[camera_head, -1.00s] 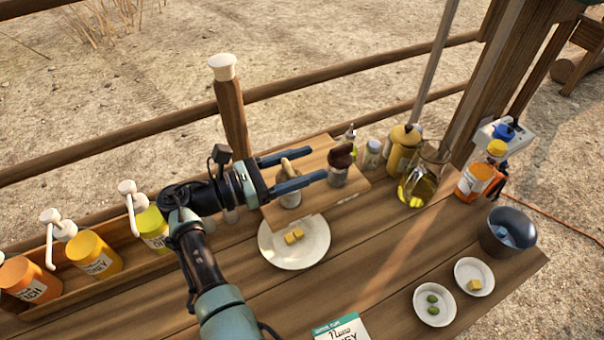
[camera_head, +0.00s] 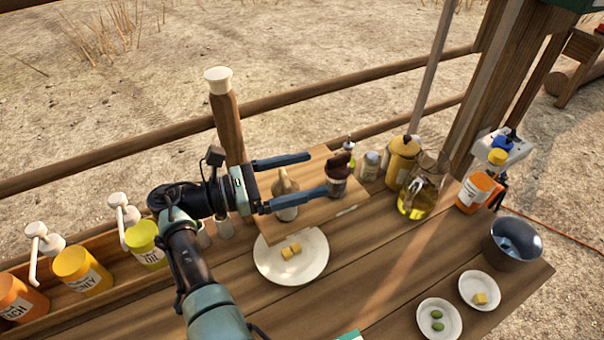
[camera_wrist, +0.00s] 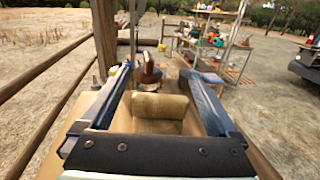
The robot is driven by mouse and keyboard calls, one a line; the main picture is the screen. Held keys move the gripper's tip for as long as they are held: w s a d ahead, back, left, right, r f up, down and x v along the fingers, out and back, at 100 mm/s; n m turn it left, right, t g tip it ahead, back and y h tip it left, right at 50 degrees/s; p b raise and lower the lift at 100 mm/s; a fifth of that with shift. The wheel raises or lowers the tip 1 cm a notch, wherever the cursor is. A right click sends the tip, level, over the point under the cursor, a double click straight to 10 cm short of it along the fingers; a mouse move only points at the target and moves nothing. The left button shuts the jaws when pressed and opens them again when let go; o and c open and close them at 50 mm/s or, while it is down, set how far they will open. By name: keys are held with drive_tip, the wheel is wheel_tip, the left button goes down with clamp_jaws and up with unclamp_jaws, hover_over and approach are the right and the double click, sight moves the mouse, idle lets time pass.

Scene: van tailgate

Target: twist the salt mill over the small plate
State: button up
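A mill with a pale tan top (camera_head: 285,184) stands on the wooden board; I take it for the salt mill, though no label shows. My gripper (camera_head: 318,174) is open, its two fingers level on either side of this mill. The near finger hides part of its body. In the wrist view the tan mill (camera_wrist: 158,108) sits between the fingers, with no clear contact. A second mill with a dark brown top (camera_head: 338,174) stands just beyond the fingertips. A white plate (camera_head: 268,268) with yellow cubes lies in front of the board.
Smaller dishes with green olives (camera_head: 437,327) and a yellow cube (camera_head: 480,298) lie at right, near a dark bucket (camera_head: 513,245). A glass oil jug (camera_head: 418,200) and yellow canister (camera_head: 401,160) stand behind. Pump bottles (camera_head: 145,240) line the left. Planks between plate and dishes are clear.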

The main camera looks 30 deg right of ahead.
wheel_tip(320, 180, up, 10)
drive_tip(key=p, duration=0.1)
idle(0.6)
